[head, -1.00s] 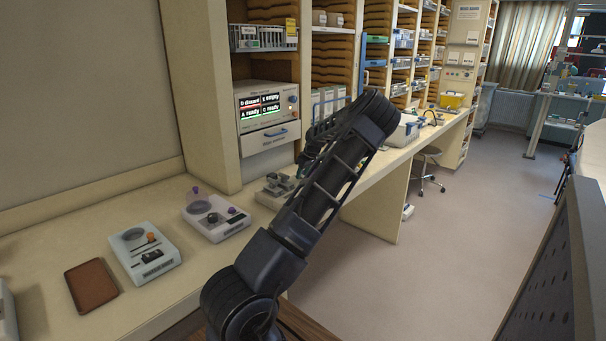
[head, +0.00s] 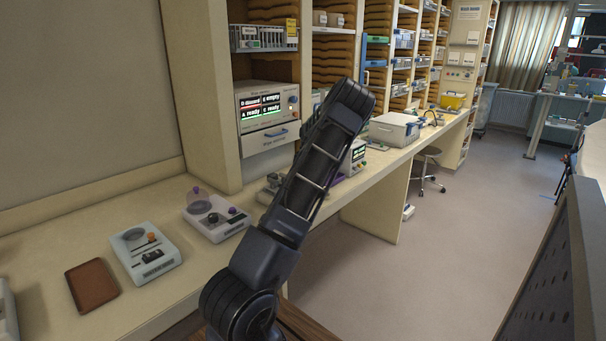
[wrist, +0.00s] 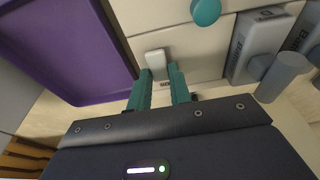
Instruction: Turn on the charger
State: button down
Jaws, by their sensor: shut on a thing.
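In the wrist view, my gripper (wrist: 160,74) has its two teal fingers close together, shut on a small pale grey switch tab (wrist: 155,62). The tab stands out from a cream panel (wrist: 190,48), which looks like the charger's face. A round teal knob (wrist: 206,11) is on the same panel, above and right of the tab. A dark label beside the tab is partly hidden by a fingertip. In the head view my arm hides the gripper and the spot where it works. Part of a small device with a lit screen (head: 359,154) shows right of my arm.
In the wrist view a purple tray (wrist: 75,45) lies close on the left, and grey labelled blocks (wrist: 264,45) stand close on the right. In the head view, a status-screen cabinet (head: 266,108) and a pale lidded box (head: 395,129) flank my arm along the counter.

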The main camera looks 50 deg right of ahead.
jog(key=shift+w+f+g, duration=0.1)
jog(key=shift+w+g, duration=0.1)
jog(key=shift+g, duration=0.5)
jog(key=shift+w+f+g, duration=0.1)
jog(key=shift+w+g, duration=0.1)
jog(key=shift+g, duration=0.5)
jog(key=c, duration=1.3)
grip_release()
jog(key=shift+r, duration=0.15)
jog(key=shift+w+r, duration=0.15)
jog(key=shift+r, duration=2.5)
jog(key=shift+w+r, duration=0.1)
jog(key=shift+r, duration=2.55)
